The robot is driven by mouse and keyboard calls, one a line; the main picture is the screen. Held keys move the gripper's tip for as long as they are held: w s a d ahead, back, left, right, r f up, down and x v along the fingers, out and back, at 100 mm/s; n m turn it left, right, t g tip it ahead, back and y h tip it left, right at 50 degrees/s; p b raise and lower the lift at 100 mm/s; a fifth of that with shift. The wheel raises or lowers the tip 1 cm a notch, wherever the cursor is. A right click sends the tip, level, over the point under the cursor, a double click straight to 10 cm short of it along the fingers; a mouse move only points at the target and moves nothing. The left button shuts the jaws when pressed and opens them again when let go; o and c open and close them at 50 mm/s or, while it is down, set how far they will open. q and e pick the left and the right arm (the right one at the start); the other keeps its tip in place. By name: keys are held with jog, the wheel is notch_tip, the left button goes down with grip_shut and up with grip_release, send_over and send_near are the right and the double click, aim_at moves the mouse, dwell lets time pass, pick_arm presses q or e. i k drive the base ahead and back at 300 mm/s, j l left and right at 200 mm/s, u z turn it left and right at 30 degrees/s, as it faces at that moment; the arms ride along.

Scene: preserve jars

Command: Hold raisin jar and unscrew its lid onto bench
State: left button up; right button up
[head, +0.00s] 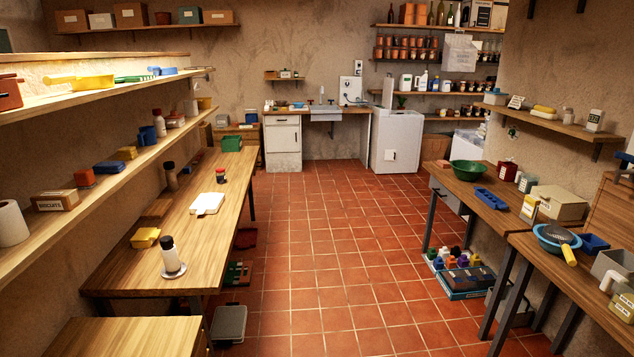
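No jar can be read as the raisin jar at this distance. A small jar (220,175) with a red lid and dark contents stands upright on the long wooden bench (208,245) at the left, beyond a white board. Many dark jars with lids (400,54) stand on the back shelves, too small to tell apart. Neither of my grippers shows in the head view.
A crate (466,282) sits on the floor by the right bench. The tiled middle aisle (330,240) is clear.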

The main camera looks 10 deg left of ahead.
aim_at(221, 178)
jog(key=i, duration=2.65)
jog(key=i+l+u, duration=0.1)
jog(key=i+u, duration=0.25)
jog(key=i, duration=0.2)
jog(key=i+l+u, duration=0.25)
jog(key=i+u, duration=0.15)
jog(key=i, duration=0.15)
jog(key=i+l+u, duration=0.35)
jog(key=i+l, duration=0.1)
jog(key=i, duration=0.05)
